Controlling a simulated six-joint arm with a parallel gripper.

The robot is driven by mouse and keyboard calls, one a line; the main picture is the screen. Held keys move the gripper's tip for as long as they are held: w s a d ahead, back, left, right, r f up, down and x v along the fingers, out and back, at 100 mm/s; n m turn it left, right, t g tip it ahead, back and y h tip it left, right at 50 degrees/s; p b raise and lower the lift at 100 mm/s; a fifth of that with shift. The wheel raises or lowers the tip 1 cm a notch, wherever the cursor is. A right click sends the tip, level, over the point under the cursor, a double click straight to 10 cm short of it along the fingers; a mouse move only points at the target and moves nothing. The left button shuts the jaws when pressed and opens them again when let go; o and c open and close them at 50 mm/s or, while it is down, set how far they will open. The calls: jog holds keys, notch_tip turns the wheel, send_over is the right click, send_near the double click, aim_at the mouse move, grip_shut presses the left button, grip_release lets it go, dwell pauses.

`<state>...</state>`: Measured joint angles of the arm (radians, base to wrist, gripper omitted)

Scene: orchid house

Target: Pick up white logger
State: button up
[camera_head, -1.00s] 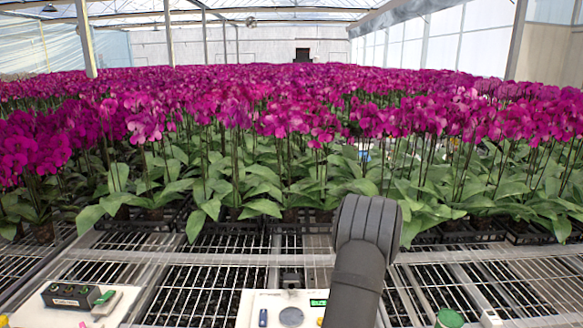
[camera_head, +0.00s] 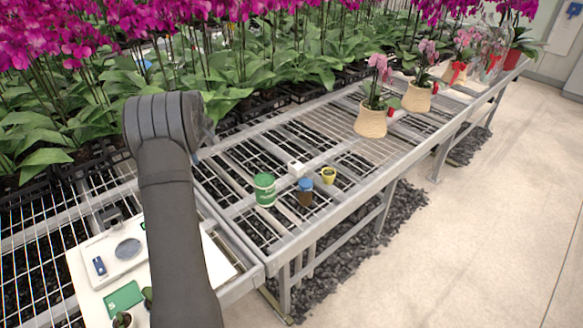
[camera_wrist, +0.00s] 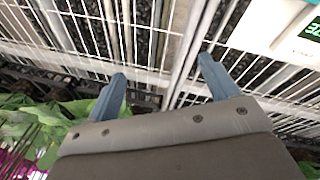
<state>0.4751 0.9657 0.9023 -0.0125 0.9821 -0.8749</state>
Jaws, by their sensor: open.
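A small white box (camera_head: 296,168), which looks like the white logger, sits on the wire bench in the head view. It is just behind the blue-lidded brown jar and right of the green tub. My gripper shows in the wrist view (camera_wrist: 162,80) with its two blue-grey fingers apart and nothing between them. It hangs over bare bench mesh, near the flower trays. In the head view my arm hides most of the gripper. The white box is not seen in the wrist view.
A green tub (camera_head: 264,190), a blue-lidded jar (camera_head: 305,192) and a yellow pot (camera_head: 328,176) stand close to the box. A white scale (camera_head: 112,250) is at left and also shows in the wrist view (camera_wrist: 275,25). Orchids (camera_head: 225,75) line the back.

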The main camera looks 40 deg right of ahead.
jog(key=s+d+n+g+h, duration=0.2)
jog(key=s+d+n, duration=0.5)
jog(key=d, duration=0.7)
jog(key=n+g, duration=0.1)
jog(key=n, duration=0.5)
send_near(295, 165)
jog(key=shift+h, duration=0.4)
jog(key=x, duration=1.1)
jog(key=shift+w+a+f, duration=0.1)
jog(key=shift+a+f, duration=0.15)
jog(key=c, duration=1)
jog(key=shift+c, duration=0.5)
jog(key=shift+r, duration=0.15)
